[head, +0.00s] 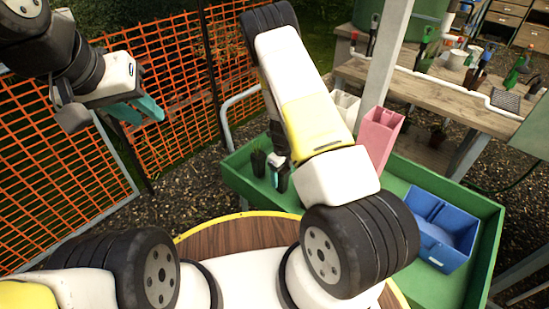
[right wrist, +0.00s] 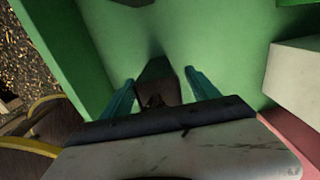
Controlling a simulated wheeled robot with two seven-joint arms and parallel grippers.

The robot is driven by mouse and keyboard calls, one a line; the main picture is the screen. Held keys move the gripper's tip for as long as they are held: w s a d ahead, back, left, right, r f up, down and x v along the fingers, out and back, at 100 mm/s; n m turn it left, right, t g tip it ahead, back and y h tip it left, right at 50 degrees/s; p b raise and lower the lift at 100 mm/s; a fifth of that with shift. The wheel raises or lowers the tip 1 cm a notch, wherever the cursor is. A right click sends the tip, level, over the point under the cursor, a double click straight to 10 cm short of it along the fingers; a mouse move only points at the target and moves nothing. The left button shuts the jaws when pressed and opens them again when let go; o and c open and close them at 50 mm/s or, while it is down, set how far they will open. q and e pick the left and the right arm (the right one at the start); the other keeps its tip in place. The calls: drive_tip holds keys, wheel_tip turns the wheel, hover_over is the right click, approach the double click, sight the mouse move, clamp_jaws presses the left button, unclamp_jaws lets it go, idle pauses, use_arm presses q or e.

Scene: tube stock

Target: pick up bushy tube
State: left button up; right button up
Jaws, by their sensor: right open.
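A small dark tube with a little green plant (head: 258,162) stands in the green tray (head: 235,178), near its far left corner. My right gripper (head: 279,165) is low in the tray just right of it, partly hidden by my arm. Beside the gripper is another dark tube (head: 282,181). In the right wrist view, my right gripper (right wrist: 160,77) is open, with a dark tube (right wrist: 156,70) and a brownish shape between its fingers. I cannot tell which tube is bushy. My left gripper (head: 150,115) is raised at upper left, its fingers apart and empty.
A pink container (head: 380,137), a whitish container (head: 346,106) and a blue bin (head: 440,230) stand in the tray. Bare tray floor lies between them and its front wall. An orange mesh fence (head: 170,75) is behind. A wooden bench (head: 425,90) stands at the back right.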

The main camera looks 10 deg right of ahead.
drive_tip(key=shift+f, duration=0.6)
clamp_jaws()
drive_tip(key=shift+r, duration=0.15)
